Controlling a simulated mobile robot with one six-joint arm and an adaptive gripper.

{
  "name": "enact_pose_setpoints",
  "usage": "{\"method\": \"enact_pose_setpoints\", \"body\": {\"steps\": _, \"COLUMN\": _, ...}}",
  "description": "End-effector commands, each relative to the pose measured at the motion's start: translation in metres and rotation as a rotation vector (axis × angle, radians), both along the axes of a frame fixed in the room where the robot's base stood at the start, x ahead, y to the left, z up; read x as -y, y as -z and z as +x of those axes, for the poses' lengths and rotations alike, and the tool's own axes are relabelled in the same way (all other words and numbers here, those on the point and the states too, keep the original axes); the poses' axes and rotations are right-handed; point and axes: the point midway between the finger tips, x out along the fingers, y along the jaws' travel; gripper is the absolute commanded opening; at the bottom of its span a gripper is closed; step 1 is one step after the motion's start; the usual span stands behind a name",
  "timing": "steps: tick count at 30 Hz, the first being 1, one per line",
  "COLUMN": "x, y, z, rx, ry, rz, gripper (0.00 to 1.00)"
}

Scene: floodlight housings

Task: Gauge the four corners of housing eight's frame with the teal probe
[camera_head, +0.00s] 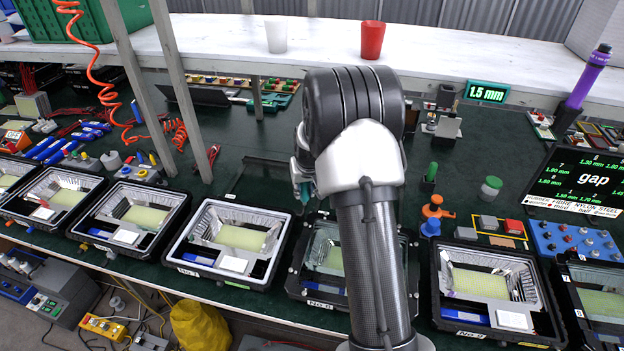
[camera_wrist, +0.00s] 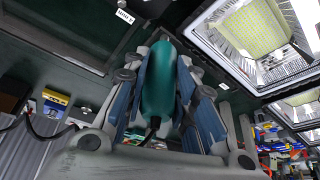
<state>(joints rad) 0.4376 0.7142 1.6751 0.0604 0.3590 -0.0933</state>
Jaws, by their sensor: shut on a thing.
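The teal probe (camera_wrist: 158,80) is held between the blue-padded fingers of my gripper (camera_wrist: 160,100), which is shut on it. In the head view my gripper (camera_head: 303,168) is mostly hidden behind my arm, and a bit of the teal probe (camera_head: 305,193) shows below it. The housing (camera_head: 296,285) beneath has a dark frame, a silver reflector and a pale yellow panel. Its front label is too small to read surely as eight. My arm covers its right part. The probe appears above its back left side; I cannot tell whether it touches the frame.
Similar housings stand in a row, one to the left (camera_head: 175,250) and one to the right (camera_head: 440,315). A screen (camera_head: 590,182) reads "gap", and a green sign (camera_head: 487,92) reads 1.5 mm. Grey posts (camera_head: 177,90) rise behind the row. A white shelf (camera_head: 450,52) spans the back.

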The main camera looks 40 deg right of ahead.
Motion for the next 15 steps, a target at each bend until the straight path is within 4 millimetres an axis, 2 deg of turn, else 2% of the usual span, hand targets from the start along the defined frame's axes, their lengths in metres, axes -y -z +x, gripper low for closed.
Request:
{"method": "enact_pose_setpoints", "body": {"steps": 1, "x": 0.012, "y": -0.001, "z": 0.001, "rx": 0.000, "ry": 0.017, "rz": -0.001, "gripper": 0.06}}
{"method": "enact_pose_setpoints", "body": {"steps": 3, "x": 0.022, "y": -0.001, "z": 0.003, "rx": 0.000, "ry": 0.030, "rz": -0.002, "gripper": 0.06}}
{"method": "enact_pose_setpoints", "body": {"steps": 6, "x": 0.030, "y": -0.001, "z": 0.003, "rx": -0.001, "ry": 0.040, "rz": -0.002, "gripper": 0.06}}
{"method": "enact_pose_setpoints", "body": {"steps": 15, "x": 0.031, "y": -0.001, "z": 0.003, "rx": -0.001, "ry": 0.040, "rz": -0.003, "gripper": 0.06}}
